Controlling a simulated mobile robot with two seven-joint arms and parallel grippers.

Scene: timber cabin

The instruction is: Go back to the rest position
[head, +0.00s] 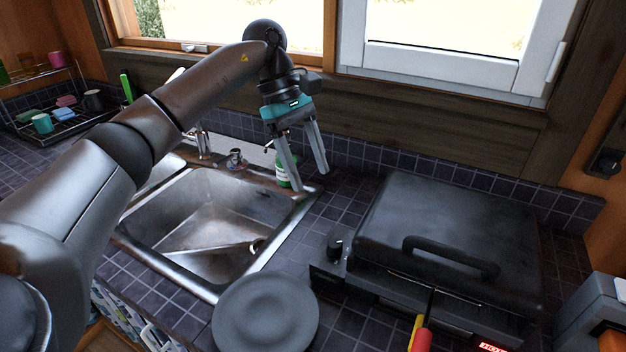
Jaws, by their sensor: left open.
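My left arm comes in from the left and reaches over the sink. My left gripper (312,181) points down, with its two fingers apart and nothing between them. It is above the counter at the sink's back right corner, in front of a green bottle (282,174) that it partly hides. Whether the fingers touch the bottle cannot be told.
A metal sink (200,215) lies below the arm. A dark plate (265,315) is at the front edge. A closed black grill (450,235) fills the right counter. A dish rack (50,110) stands far left. The window (450,50) is behind.

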